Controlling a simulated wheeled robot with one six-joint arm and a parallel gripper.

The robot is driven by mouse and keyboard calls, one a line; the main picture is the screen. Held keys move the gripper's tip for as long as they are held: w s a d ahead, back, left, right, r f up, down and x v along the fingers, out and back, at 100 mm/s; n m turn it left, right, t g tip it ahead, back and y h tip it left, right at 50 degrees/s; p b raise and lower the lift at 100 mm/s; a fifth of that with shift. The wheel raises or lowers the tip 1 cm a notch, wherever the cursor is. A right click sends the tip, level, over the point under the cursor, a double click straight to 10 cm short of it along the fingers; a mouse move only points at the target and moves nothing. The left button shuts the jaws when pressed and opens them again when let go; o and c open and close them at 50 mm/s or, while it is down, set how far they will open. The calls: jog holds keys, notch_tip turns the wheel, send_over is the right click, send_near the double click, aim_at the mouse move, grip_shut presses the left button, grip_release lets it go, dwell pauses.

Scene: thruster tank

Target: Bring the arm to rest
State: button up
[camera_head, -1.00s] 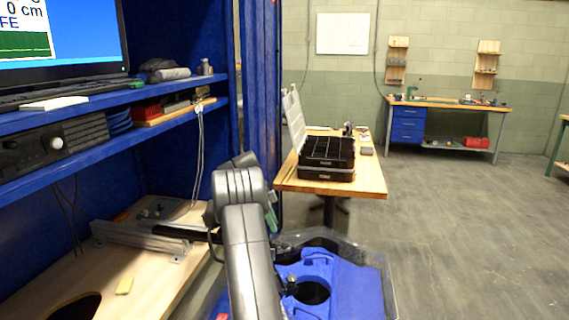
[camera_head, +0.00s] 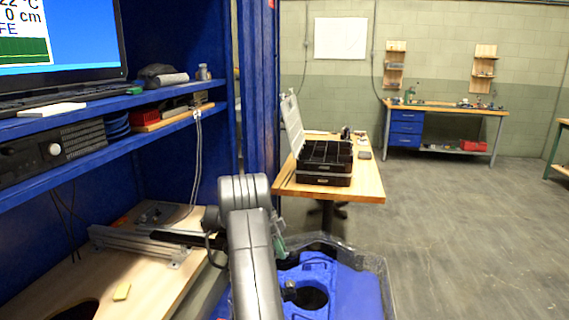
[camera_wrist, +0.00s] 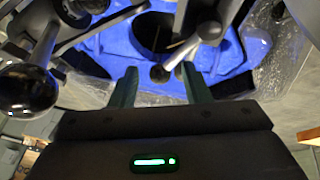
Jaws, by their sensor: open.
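My arm (camera_head: 252,250) shows in the head view, folded in front of the blue rack, with its grey links in the lower middle. My gripper (camera_wrist: 158,82) shows in the wrist view as two green fingers set apart, open and with nothing held between them. Beyond the fingers is a blue molded part (camera_wrist: 110,42) with a dark round hole, inside a clear-walled bin. The same blue part (camera_head: 345,290) is beside my arm in the head view. In the head view my gripper is mostly hidden behind the arm.
A blue rack with a monitor (camera_head: 60,45) and shelves stands close on the left, above a wooden bench top (camera_head: 150,285) with a metal rail. A wooden table (camera_head: 350,190) with an open black case (camera_head: 325,160) stands ahead. The floor (camera_head: 470,240) on the right is clear.

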jog(key=v, duration=1.3)
jog(key=x, duration=1.3)
jog(key=shift+s+d+f, duration=0.1)
jog(key=shift+f, duration=0.1)
jog(key=shift+w+d+r+n+p, duration=0.1)
jog(key=shift+w+r+n+p, duration=0.1)
jog(key=shift+w+n+p, duration=0.25)
jog(key=n+t+p, duration=0.1)
jog(key=w+n+p, duration=0.1)
jog(key=n, duration=0.1)
jog(key=w+d+n+t+p, duration=0.1)
jog(key=n, duration=0.1)
jog(key=shift+r+t, duration=0.25)
jog(key=shift+t, duration=0.05)
jog(key=shift+w+a+r+n+t+p, duration=0.2)
jog(key=shift+a+r+n+t+p, duration=0.2)
jog(key=shift+r+n+p, duration=0.65)
jog(key=shift+w+a+r+n+t+p, duration=0.3)
jog(key=shift+r+n+p, duration=0.4)
jog(key=shift+p, duration=0.55)
jog(key=shift+w+a+r+n+t+p, duration=0.1)
jog(key=shift+a+r+n+t+p, duration=0.35)
jog(key=shift+r+n+p, duration=0.55)
